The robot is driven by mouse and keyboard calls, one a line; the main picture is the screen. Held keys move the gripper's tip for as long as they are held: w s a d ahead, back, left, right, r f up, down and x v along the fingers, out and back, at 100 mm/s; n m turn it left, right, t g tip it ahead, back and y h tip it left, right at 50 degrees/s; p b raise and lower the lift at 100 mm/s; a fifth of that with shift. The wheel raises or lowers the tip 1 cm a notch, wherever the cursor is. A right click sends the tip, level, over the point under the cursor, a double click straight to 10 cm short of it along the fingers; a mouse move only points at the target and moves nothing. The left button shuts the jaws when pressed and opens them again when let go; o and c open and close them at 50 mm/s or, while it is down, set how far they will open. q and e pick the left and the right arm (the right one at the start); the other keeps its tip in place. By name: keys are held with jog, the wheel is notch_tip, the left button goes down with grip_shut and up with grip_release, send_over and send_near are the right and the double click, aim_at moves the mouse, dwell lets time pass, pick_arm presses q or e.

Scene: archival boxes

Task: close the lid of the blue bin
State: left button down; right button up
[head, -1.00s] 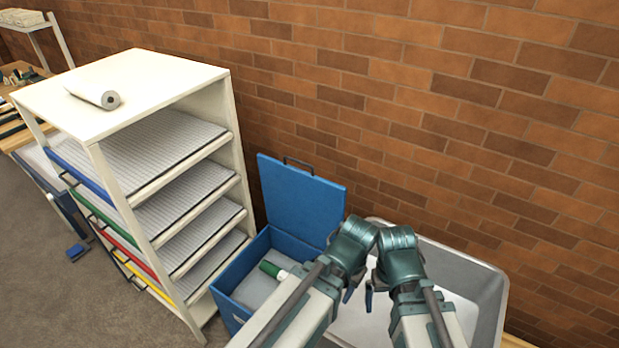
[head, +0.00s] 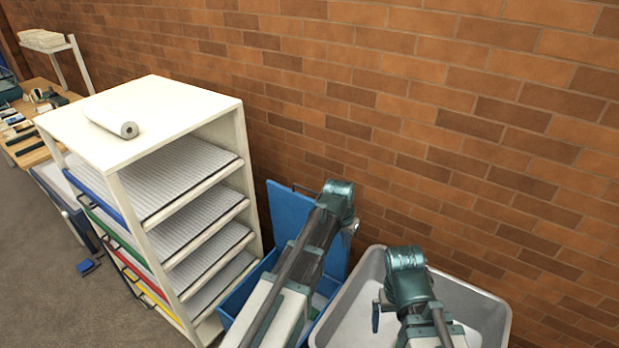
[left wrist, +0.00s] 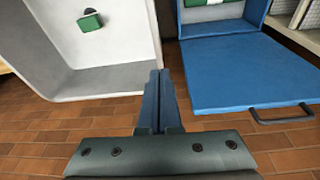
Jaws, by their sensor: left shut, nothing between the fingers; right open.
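The blue bin (head: 236,303) stands on the floor against the brick wall, right of the shelf. Its lid (head: 285,212) is open, standing up towards the wall. In the left wrist view the lid (left wrist: 250,75) spreads out on the right, with its dark handle (left wrist: 282,114) at the free edge. My left gripper (head: 349,232) is by the lid's right side, and my left arm hides part of the lid and bin. In the left wrist view its blue fingers (left wrist: 158,85) are shut and empty, apart from the lid. My right gripper (head: 380,308) is open over the grey tub.
The grey tub (head: 480,300) stands right of the blue bin; a green item (left wrist: 90,21) lies in it. A white shelf (head: 150,150) with a paper roll (head: 112,120) on top stands close on the left. The brick wall (head: 450,130) is just behind.

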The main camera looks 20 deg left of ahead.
pick_arm(q)
jog(key=w+a+r+t+p, duration=0.2)
jog(key=w+a+r, duration=0.3)
jog(key=w+a, duration=0.55)
jog(key=w+a+r+t+p, duration=0.2)
jog(key=w+a+r+p, duration=0.15)
jog(key=w+a, duration=0.65)
pick_arm(e)
notch_tip(320, 180, up, 6)
jog(key=b, duration=0.1)
pick_arm(q)
jog(key=shift+n+h, duration=0.3)
jog(key=f+b, duration=0.3)
jog(key=w+d+f+b, duration=0.1)
jog(key=f+b, duration=0.1)
jog(key=b, duration=0.1)
jog(key=w+d+f+b, duration=0.1)
jog(key=f+b, duration=0.2)
jog(key=shift+w+d+f, duration=0.15)
jog(key=shift+w+f, duration=0.05)
jog(key=shift+f, duration=0.1)
jog(key=shift+s, duration=0.15)
pick_arm(e)
notch_tip(320, 180, down, 9)
